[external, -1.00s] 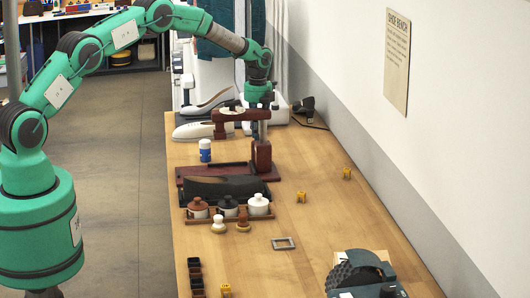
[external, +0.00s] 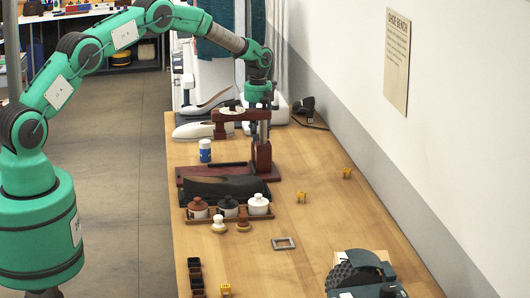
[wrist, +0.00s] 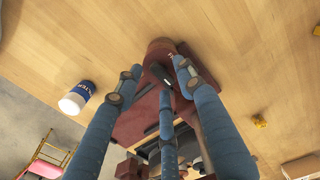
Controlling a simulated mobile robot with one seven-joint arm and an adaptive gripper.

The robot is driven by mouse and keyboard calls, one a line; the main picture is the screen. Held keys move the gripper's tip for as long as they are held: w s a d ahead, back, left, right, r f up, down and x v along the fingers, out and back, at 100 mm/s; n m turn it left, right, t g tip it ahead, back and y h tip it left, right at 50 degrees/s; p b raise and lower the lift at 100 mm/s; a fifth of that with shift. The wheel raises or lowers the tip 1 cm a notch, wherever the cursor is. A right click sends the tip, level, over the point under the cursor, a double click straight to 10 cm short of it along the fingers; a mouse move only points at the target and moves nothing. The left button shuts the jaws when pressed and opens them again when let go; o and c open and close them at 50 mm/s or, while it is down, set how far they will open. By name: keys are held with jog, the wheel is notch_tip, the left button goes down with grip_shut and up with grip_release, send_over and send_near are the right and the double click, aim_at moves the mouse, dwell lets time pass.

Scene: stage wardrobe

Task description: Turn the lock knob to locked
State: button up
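A dark red wooden stand (external: 262,158) with a flat base, an upright post and a side arm stands at the far part of the bench. My gripper (external: 264,116) is at the top of the post, and its fingertips are hard to make out in the external view. In the wrist view, the blue fingers of my gripper (wrist: 158,76) are spread over the red stand (wrist: 140,122). A rounded brown piece (wrist: 160,46) shows just beyond the fingertips, and a short dark-and-silver rod (wrist: 161,75) lies between them. I cannot tell which part is the lock knob, its setting, or any contact.
A white bottle with a blue label (external: 205,150) stands left of the stand. Small yellow blocks (external: 301,197) sit on the right.

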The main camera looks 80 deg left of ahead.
notch_tip(320, 180, up, 12)
dwell(0.8)
dwell(0.4)
